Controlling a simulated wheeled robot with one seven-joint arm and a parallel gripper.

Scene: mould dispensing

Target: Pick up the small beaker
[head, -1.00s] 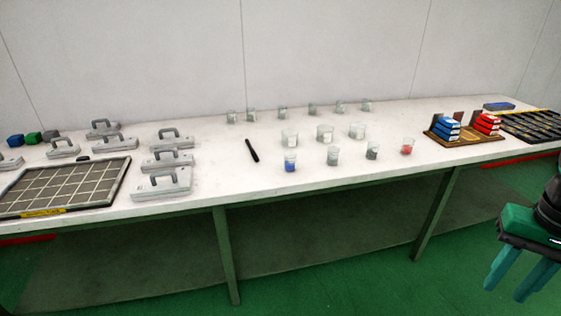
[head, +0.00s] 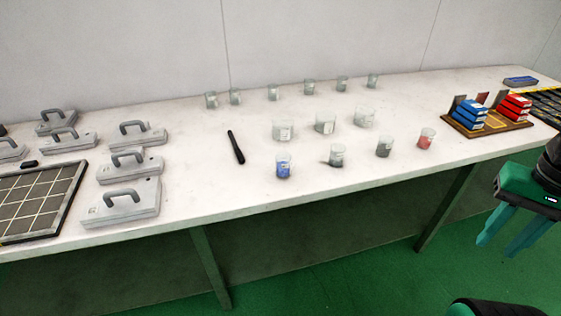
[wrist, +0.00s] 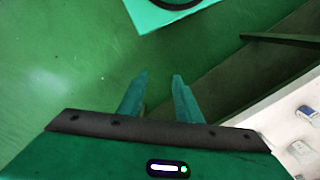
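Small empty-looking beakers stand in a back row on the white table; one small beaker (head: 273,92) is near the row's middle, and another small beaker (head: 373,80) is at its right end. Larger clear beakers, such as this larger beaker (head: 325,122), form a middle row. In front stand a blue-filled beaker (head: 283,168), two grey-filled beakers and a red-filled beaker (head: 426,139). Which small beaker the task means I cannot tell. My gripper (head: 497,245) hangs at the right, in front of the table, apart from all beakers. Its fingers are apart and empty in the wrist view (wrist: 157,85).
A black pen-like stick (head: 236,147) lies left of the beakers. Handled grey blocks (head: 122,202) and a gridded tray (head: 40,203) fill the table's left. A wooden stand (head: 487,124) with blue and red boxes is at the right. Green floor is clear before the table.

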